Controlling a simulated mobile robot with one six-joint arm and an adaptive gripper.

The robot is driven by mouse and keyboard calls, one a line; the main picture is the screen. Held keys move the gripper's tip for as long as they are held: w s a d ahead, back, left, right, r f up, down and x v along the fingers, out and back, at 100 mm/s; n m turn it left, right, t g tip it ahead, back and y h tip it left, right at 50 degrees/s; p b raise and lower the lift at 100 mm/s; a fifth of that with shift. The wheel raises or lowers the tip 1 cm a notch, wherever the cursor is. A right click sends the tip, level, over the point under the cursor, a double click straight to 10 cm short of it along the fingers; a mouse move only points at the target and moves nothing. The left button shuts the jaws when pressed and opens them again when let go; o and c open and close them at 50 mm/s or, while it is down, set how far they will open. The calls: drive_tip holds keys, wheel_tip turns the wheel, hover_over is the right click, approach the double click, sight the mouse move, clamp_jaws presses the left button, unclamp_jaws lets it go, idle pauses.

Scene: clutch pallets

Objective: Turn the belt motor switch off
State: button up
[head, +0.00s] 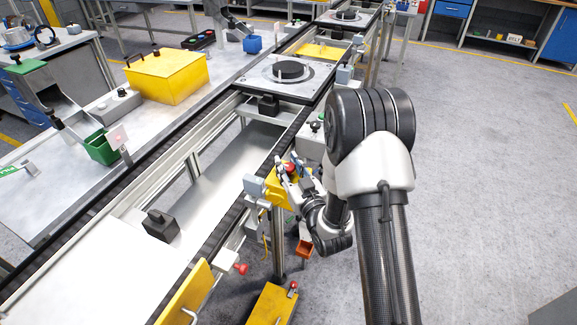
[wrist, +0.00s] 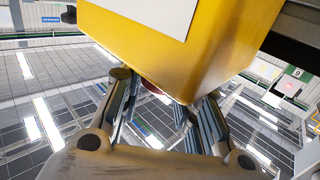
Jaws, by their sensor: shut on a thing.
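A yellow switch box (head: 275,198) with a red knob (head: 289,168) is mounted on the side of the conveyor, left of my arm. My gripper (head: 291,172) is at this box, with its fingers at the red knob. In the wrist view, the yellow box (wrist: 225,40) fills the top, with a pale label on its face. My gripper (wrist: 165,97) has one finger on each side of a dark red part (wrist: 152,89) at the lower edge of the box, and it is shut on this part. Most of the knob is hidden, and its setting cannot be read.
The conveyor rail (head: 210,247) runs beside my arm, carrying a pallet (head: 258,80) with a black disc farther up. Below are another yellow box (head: 268,305), a red-handled fitting (head: 240,268) and a small orange bin (head: 304,248). The floor at the right is clear.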

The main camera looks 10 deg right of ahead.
drive_tip(key=shift+y, duration=0.3)
drive_tip(key=n+y, duration=0.1)
drive_tip(key=y, duration=0.1)
drive_tip(key=n+g+y, duration=0.1)
drive_tip(key=n, duration=0.1)
drive_tip(key=shift+d+y, duration=0.2)
drive_tip(key=shift+y, duration=0.2)
drive_tip(key=n+g+y, duration=0.4)
drive_tip(key=y, duration=0.1)
drive_tip(key=shift+n+g+y, duration=0.3)
drive_tip(key=shift+g+y, duration=0.1)
drive_tip(key=n+g+y, duration=0.1)
drive_tip(key=n+g, duration=0.1)
drive_tip(key=g, duration=0.1)
drive_tip(key=n+g+y, duration=0.2)
drive_tip(key=g, duration=0.1)
drive_tip(key=shift+a+f+n+y, duration=0.1)
drive_tip(key=shift+a+n+y, duration=0.05)
drive_tip(key=shift+n+y, duration=0.15)
drive_tip(key=shift+n+g+y, duration=0.25)
drive_tip(key=shift+n+g, duration=0.7)
drive_tip(key=shift+g, duration=0.55)
drive_tip(key=shift+n+g+y, duration=0.25)
drive_tip(key=shift+n+g, duration=0.7)
drive_tip(key=shift+g, duration=0.85)
drive_tip(key=o, duration=1)
drive_tip(key=shift+o, duration=0.2)
